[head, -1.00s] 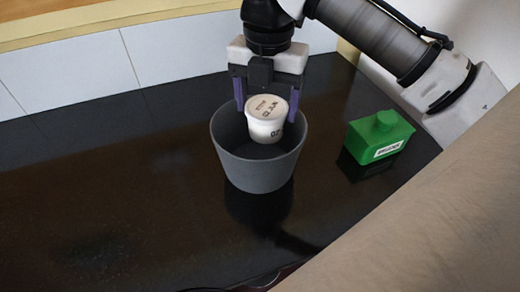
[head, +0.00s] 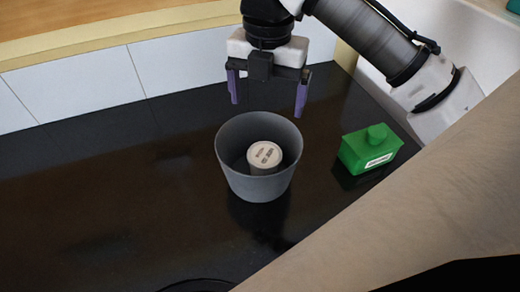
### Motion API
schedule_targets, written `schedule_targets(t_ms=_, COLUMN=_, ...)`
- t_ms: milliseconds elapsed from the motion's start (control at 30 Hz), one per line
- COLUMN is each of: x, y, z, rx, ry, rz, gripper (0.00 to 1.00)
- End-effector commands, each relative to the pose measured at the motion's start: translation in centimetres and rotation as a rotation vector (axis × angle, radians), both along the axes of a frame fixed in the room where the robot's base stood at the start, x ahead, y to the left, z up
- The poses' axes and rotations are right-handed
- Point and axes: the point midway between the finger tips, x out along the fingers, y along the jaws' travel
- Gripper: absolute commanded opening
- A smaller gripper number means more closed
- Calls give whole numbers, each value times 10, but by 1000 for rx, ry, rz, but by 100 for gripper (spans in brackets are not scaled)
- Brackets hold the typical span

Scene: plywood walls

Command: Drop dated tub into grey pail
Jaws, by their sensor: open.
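The grey pail (head: 245,186) stands upright on the dark counter in the head view. The white dated tub (head: 265,156) is inside the pail, with its printed lid facing up. Its lower part is hidden by the pail's wall. My gripper (head: 268,98) is open and empty above and behind the pail, its two purple fingers spread apart and clear of the tub.
A green box-shaped container (head: 368,150) with a knob on top and a white label stands to the right of the pail. The dark counter (head: 110,200) is clear on the left. A white tiled wall (head: 185,64) runs along the back.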

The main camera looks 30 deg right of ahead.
Motion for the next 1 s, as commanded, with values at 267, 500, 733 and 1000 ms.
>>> schedule_targets(t_ms=267, x=0, y=0, z=41, rx=1, ry=1, rz=0, gripper=93)
schedule_targets(t_ms=500, x=0, y=0, z=66, rx=-1, ry=1, rz=-1, gripper=93)
schedule_targets(t_ms=733, x=0, y=0, z=77, rx=-1, ry=1, rz=0, gripper=93)
schedule_targets(t_ms=1000, x=0, y=0, z=77, rx=-1, ry=1, rz=0, gripper=93)
